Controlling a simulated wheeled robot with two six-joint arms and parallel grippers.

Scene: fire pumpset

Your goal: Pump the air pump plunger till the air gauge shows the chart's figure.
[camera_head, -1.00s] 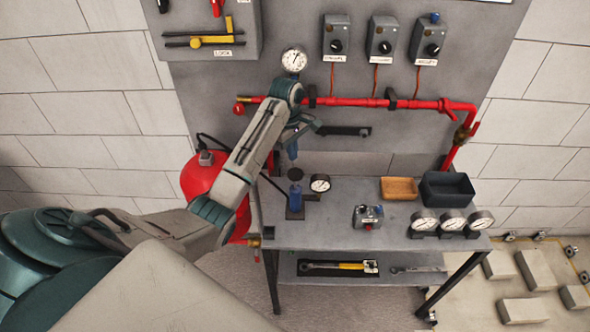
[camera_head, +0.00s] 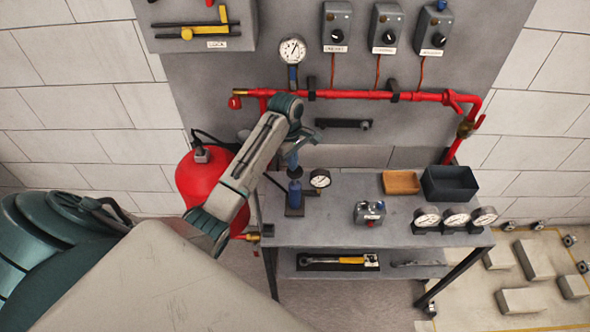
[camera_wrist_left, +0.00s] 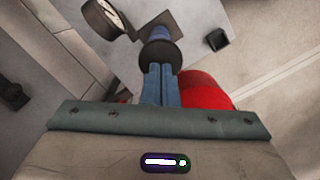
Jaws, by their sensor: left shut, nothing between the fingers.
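The air pump (camera_head: 295,192) is a blue cylinder with a black top, upright on a dark base at the left of the grey bench. Its black top (camera_wrist_left: 160,54) and blue body show in the left wrist view. My left gripper (camera_head: 293,166) points down at the plunger top, its blue fingers (camera_wrist_left: 158,88) shut with nothing between them. The fingertips are at or just above the black top; I cannot tell if they touch. The small air gauge (camera_head: 320,178) stands beside the pump, its reading too small to tell. I see no chart.
A red tank (camera_head: 200,180) stands left of the bench (camera_head: 340,222). A red pipe (camera_head: 360,95) runs along the panel behind. A wooden tray (camera_head: 401,182), a dark bin (camera_head: 449,184), a grey device (camera_head: 369,213) and several gauges (camera_head: 455,218) occupy the bench's right.

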